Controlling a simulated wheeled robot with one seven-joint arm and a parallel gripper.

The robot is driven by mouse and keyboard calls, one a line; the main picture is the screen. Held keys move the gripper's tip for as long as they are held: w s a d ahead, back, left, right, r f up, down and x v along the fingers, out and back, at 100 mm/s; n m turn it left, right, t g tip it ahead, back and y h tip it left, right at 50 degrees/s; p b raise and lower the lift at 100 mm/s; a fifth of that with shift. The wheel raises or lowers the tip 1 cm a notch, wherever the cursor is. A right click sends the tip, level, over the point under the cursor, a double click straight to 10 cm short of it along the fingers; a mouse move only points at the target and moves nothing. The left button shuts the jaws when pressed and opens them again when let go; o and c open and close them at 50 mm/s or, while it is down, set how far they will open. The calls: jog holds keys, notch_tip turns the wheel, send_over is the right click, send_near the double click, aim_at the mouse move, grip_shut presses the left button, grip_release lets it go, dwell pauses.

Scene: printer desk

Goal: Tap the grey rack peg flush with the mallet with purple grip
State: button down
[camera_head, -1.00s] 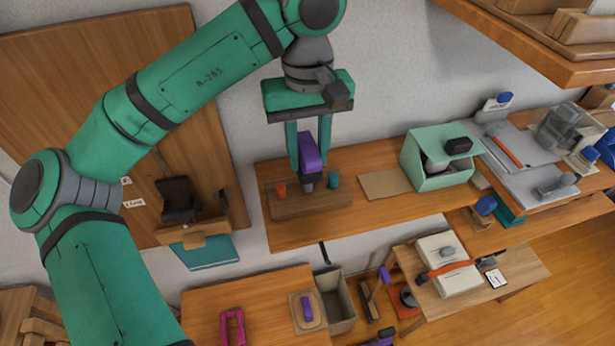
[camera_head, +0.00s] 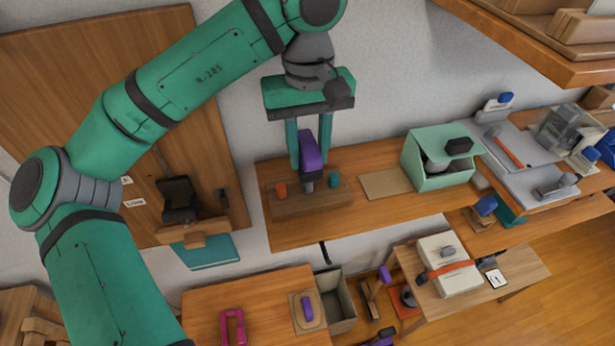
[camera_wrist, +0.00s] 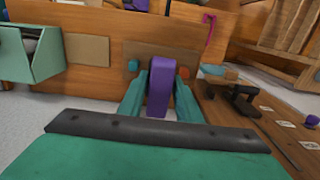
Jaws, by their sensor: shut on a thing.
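My gripper (camera_head: 308,166) is shut on the mallet's purple grip (camera_head: 311,150), which also shows between the fingers in the wrist view (camera_wrist: 159,88). The mallet's dark head (camera_head: 307,184) hangs below the fingers, over the middle of the wooden rack (camera_head: 312,207). An orange-red peg (camera_head: 281,190) stands left of the mallet and a teal peg (camera_head: 334,181) stands right of it. No grey peg can be made out; the mallet covers the rack's middle. I cannot tell whether the mallet head touches anything there.
The rack stands on a wooden desk (camera_head: 380,220) against a grey wall. A flat tan board (camera_head: 386,184) and a mint-green open box (camera_head: 437,165) lie to the right. A wooden panel with a dark holder (camera_head: 178,200) is to the left. Lower tables hold other items.

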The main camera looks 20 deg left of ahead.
jog(key=shift+r, duration=0.25)
jog(key=shift+r, duration=2.55)
